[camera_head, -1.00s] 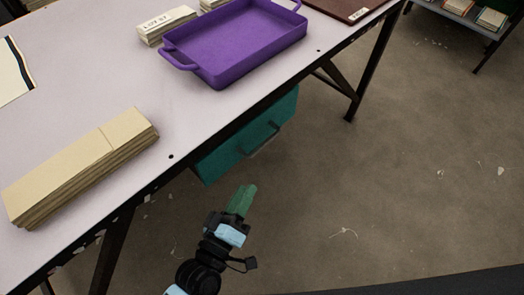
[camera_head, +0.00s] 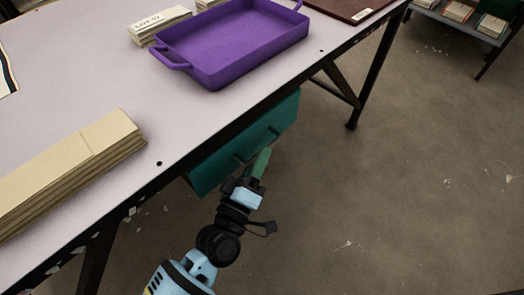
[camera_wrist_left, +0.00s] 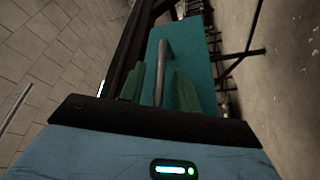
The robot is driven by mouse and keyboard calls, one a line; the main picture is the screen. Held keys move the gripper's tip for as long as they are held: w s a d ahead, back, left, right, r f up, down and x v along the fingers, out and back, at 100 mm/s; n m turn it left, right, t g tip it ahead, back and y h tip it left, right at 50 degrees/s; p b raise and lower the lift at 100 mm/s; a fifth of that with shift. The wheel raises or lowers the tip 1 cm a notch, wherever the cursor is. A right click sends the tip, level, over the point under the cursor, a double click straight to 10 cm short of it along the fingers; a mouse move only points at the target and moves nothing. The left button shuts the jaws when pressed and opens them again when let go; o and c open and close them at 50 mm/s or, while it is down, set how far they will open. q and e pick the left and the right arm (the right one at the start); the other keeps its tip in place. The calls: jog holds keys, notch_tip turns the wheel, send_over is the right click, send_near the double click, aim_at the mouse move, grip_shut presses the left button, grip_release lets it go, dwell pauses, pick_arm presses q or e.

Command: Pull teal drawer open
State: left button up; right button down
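The teal drawer (camera_head: 225,163) hangs under the near edge of the table, and its front shows in the left wrist view (camera_wrist_left: 196,52). Its bar handle (camera_wrist_left: 163,68) runs away from the camera across that front. My left gripper (camera_head: 261,161) is right by the drawer front, partly covering the handle in the head view. In the left wrist view its two green fingers (camera_wrist_left: 160,84) stand apart, with the handle between them and a gap visible on each side. The drawer appears closed under the tabletop. My right gripper is not in view.
The table (camera_head: 95,85) carries a purple tray (camera_head: 235,45), a stack of tan folded cloth or card (camera_head: 70,165), a labelled stack (camera_head: 158,24) and a brown board (camera_head: 345,8). A table leg (camera_head: 368,85) stands right of the drawer. The floor in front is clear.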

pick_arm(q)
jog(key=shift+x, duration=1.05)
grip_shut()
